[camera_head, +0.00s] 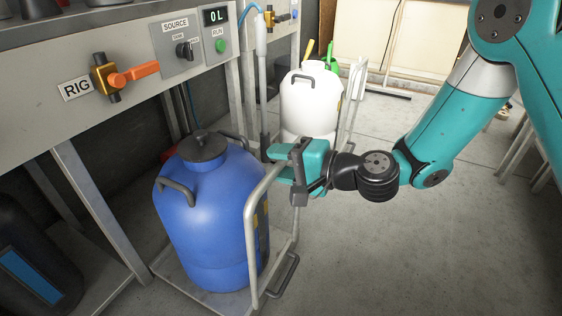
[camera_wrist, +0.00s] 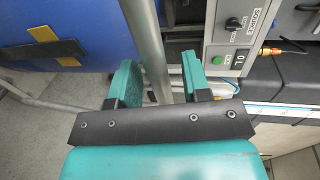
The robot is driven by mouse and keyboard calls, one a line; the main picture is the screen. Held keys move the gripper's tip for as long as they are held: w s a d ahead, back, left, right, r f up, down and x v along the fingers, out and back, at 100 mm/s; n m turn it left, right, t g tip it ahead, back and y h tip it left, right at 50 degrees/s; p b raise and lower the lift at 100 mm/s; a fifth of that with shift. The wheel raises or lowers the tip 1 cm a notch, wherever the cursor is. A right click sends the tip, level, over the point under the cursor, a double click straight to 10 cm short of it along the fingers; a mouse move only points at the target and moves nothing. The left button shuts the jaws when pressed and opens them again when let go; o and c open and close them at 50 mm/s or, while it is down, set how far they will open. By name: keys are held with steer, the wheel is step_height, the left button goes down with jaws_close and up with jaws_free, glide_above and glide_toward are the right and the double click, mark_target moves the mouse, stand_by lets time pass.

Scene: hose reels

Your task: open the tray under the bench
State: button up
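The low tray (camera_head: 190,287) is a flat metal plate near the floor at the bench's front. It carries a blue canister (camera_head: 208,225) with a black lid. A bent light-grey tube rail (camera_head: 251,245) rises at its right side, and a dark handle (camera_head: 285,277) sits low on that side. My gripper (camera_head: 288,163) is at the top of the rail, right of the canister. In the wrist view, a grey tube (camera_wrist: 147,40) passes between the teal fingers, with a gap to the right finger. The fingers are apart. Whether the tube touches the left finger is unclear.
The bench front (camera_head: 125,85) bears an orange-handled RIG valve (camera_head: 130,75), a SOURCE panel (camera_head: 180,45) and a display. A white canister (camera_head: 310,105) with another rail stands behind. A dark container (camera_head: 35,265) is at lower left. The floor (camera_head: 410,245) to the right is clear.

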steer(key=p+v, duration=0.9)
steer(key=v, duration=0.8)
steer(key=shift+p, duration=0.35)
steer(key=shift+s+d, duration=0.1)
steer(key=shift+d, duration=0.05)
